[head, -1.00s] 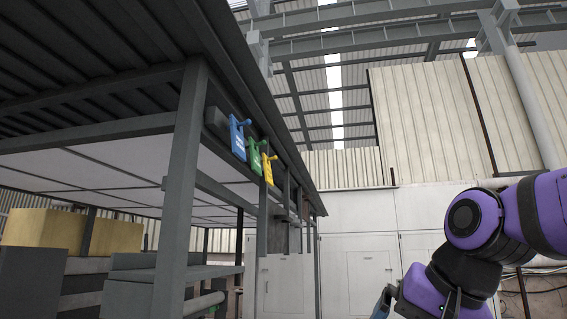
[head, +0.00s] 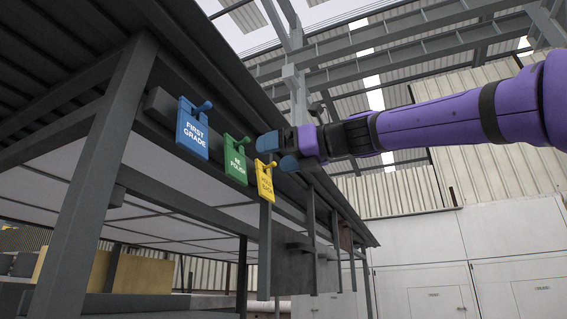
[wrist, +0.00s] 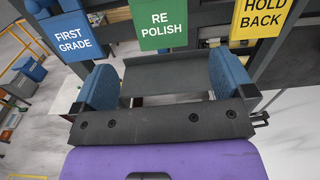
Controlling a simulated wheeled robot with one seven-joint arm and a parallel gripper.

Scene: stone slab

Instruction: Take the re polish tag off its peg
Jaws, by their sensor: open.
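The green RE POLISH tag (head: 236,160) hangs from its peg (head: 244,141) on the dark beam, between two other tags. It also shows at the top centre of the wrist view (wrist: 158,24), where its upper part is cut off. My gripper (head: 278,153) is open and empty, with blue fingertips, and in the head view it appears beside the yellow tag. In the wrist view my gripper's two fingers (wrist: 165,82) stand apart below the green tag, with the tag roughly centred across the gap. I see no contact with the tag.
The blue FIRST GRADE tag (head: 193,130) hangs to the left and the yellow HOLD BACK tag (head: 265,181) to the right, both close to the green one. A grey post (head: 95,185) and the dark roof edge frame the row. The space right of the beam is open.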

